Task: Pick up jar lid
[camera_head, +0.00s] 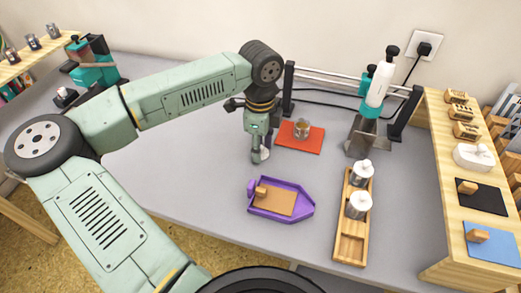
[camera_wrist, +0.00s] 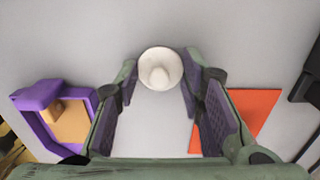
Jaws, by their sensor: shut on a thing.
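In the head view my gripper (camera_head: 260,153) points down at the grey table, left of the red mat. Only a small pale part of the lid (camera_head: 266,154) shows there beside the fingers. I cannot tell whether the lid touches the table.
An orange-red mat (camera_head: 300,146) bears a small glass jar (camera_head: 302,127). A purple tray (camera_head: 306,212) with a wooden piece lies in front. A wooden rack (camera_head: 348,249) holds two white-lidded jars. A teal and white device (camera_head: 380,87) stands behind.

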